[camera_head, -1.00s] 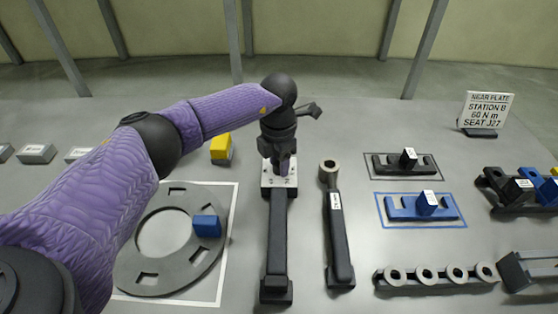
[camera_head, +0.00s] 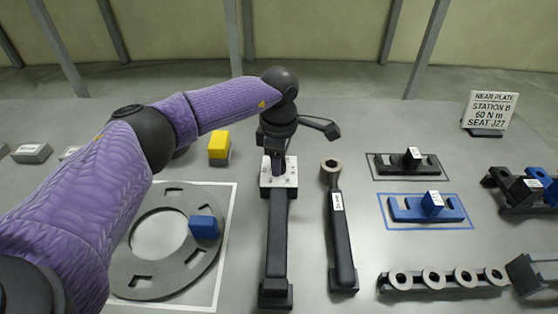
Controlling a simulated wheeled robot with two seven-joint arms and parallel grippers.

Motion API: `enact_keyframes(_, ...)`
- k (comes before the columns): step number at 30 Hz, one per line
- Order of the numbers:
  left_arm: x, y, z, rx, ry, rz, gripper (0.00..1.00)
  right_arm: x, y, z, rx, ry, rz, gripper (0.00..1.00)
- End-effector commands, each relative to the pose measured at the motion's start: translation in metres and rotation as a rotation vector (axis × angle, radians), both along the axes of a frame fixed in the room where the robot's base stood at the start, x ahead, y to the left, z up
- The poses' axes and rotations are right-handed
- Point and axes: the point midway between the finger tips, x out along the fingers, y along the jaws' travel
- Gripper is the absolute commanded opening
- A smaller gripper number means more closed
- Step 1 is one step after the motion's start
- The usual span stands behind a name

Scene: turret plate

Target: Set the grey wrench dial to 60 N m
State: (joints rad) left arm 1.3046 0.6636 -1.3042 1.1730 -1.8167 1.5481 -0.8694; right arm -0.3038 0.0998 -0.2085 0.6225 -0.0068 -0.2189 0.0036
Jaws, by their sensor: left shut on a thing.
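The grey wrench (camera_head: 277,235) lies with its long dark handle toward me and a white square plate (camera_head: 290,182) at its far end. My left gripper (camera_head: 277,160) points straight down over this plate and is shut on the dial there. The gripper hides most of the dial, and I cannot read its setting. A sign (camera_head: 490,109) at the back right reads "NEAR PLATE, STATION B, 60 N m, SEAT J27". My right gripper is not in view.
A ring-headed wrench (camera_head: 342,245) lies just right. A grey ring plate (camera_head: 135,272) with a blue block (camera_head: 204,227) lies left, near a yellow block (camera_head: 218,145). Black (camera_head: 388,167) and blue (camera_head: 403,213) holders and a ring rack (camera_head: 425,288) stand right.

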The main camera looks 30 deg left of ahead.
Motion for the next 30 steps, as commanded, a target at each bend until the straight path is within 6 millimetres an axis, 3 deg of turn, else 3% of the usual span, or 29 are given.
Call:
enact_keyframes(10,0.0003,-0.0002,0.0004,-0.001,-0.001,-0.120,0.00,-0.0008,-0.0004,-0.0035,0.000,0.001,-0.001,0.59)
enact_keyframes(26,0.0004,-0.0003,0.0008,-0.002,-0.001,-0.138,0.00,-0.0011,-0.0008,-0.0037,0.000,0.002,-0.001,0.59)
enact_keyframes(27,0.0004,-0.0003,0.0008,-0.002,-0.001,-0.138,0.49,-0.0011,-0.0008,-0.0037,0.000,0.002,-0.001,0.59)
enact_keyframes(30,0.0004,-0.0003,0.0006,-0.002,-0.001,-0.138,0.70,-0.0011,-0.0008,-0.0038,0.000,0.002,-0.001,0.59)
